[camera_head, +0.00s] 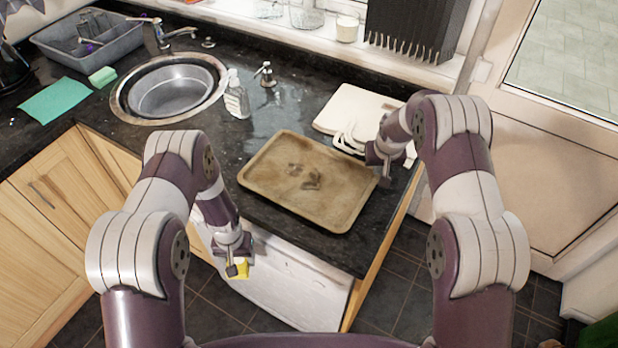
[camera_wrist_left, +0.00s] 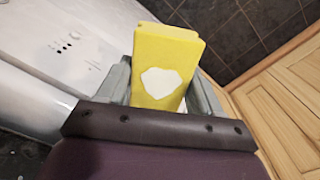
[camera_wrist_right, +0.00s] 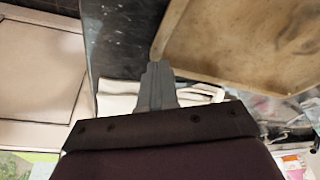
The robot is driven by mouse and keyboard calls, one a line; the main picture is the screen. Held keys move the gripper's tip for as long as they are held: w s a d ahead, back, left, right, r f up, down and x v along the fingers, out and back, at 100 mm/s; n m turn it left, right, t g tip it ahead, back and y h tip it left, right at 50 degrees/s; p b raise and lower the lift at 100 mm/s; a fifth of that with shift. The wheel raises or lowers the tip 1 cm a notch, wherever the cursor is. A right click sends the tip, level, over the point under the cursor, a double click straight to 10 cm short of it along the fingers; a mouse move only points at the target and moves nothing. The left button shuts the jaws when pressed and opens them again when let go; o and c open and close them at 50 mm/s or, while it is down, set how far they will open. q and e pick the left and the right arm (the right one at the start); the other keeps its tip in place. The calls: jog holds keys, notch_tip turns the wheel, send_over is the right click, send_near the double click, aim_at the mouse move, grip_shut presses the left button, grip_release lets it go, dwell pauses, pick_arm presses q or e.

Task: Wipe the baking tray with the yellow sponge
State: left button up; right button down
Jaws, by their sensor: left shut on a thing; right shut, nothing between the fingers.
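The tan baking tray (camera_head: 265,180) lies flat on the dark counter, with dark smudges near its middle. The yellow sponge (camera_wrist_left: 165,45) is between the fingers of my left gripper (camera_wrist_left: 160,90), with a pale patch on its face. In the head view the sponge (camera_head: 241,269) hangs in front of the counter edge, below and apart from the tray. My right gripper (camera_head: 383,170) is shut and empty at the tray's right edge. In the right wrist view its closed fingers (camera_wrist_right: 156,85) are close to the tray's corner (camera_wrist_right: 160,45); I cannot tell whether they touch.
A white board (camera_head: 350,105) with white pieces lies behind the tray's right side. A soap bottle (camera_head: 236,95) and a dispenser (camera_head: 265,73) stand behind the tray. The sink (camera_head: 170,90), a green cloth (camera_head: 55,99) and a green sponge (camera_head: 102,77) are to the left.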

pick_arm(q)
jog(key=shift+f+b, duration=0.35)
pick_arm(e)
jog(key=shift+f, duration=0.45)
pick_arm(q)
jog(key=shift+r, duration=0.1)
pick_arm(e)
jog(key=shift+r, duration=0.1)
